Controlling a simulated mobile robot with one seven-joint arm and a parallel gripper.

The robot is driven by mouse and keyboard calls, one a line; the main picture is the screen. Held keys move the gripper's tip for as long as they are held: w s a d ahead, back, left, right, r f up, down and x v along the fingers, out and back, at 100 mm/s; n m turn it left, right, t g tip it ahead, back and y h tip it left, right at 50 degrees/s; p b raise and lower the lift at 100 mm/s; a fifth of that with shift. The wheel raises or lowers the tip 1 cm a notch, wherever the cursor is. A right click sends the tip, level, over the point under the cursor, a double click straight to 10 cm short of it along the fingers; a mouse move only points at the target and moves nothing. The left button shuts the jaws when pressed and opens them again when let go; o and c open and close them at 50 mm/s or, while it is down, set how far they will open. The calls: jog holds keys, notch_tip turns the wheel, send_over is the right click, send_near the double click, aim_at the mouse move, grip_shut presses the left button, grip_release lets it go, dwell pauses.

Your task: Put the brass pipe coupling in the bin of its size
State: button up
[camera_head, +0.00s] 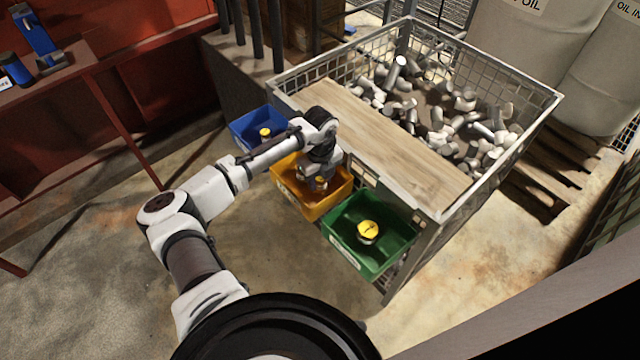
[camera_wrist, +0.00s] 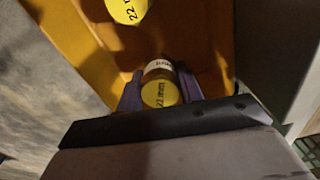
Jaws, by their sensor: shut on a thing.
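My gripper (camera_head: 319,182) is at the orange-yellow bin (camera_head: 328,206), the middle one of three. In the wrist view my gripper (camera_wrist: 159,86) is shut on the brass pipe coupling (camera_wrist: 160,94), a short cylinder with a yellow end marked in mm, apparently 22, and a white label. The coupling is over or inside the orange bin (camera_wrist: 85,40); its gap to the floor is unclear. Another yellow-ended piece marked "22 mm" (camera_wrist: 127,9) is in that bin, ahead of the fingers. The blue bin (camera_head: 247,128) and green bin (camera_head: 345,250) stand either side.
The blue bin holds a small yellow-topped piece (camera_head: 265,132); the green bin holds a larger one (camera_head: 368,230). A wooden board (camera_head: 390,150) lies across a mesh crate (camera_head: 500,70) of metal fittings behind the bins. Pale drums (camera_head: 535,45) stand at back right.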

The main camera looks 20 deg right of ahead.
aim_at(320, 186)
jog(key=shift+f, duration=1.55)
jog(key=shift+f, duration=0.15)
jog(key=o, duration=1.1)
notch_tip(320, 186, up, 12)
jog(key=shift+r+b, duration=0.2)
jog(key=shift+b, duration=0.6)
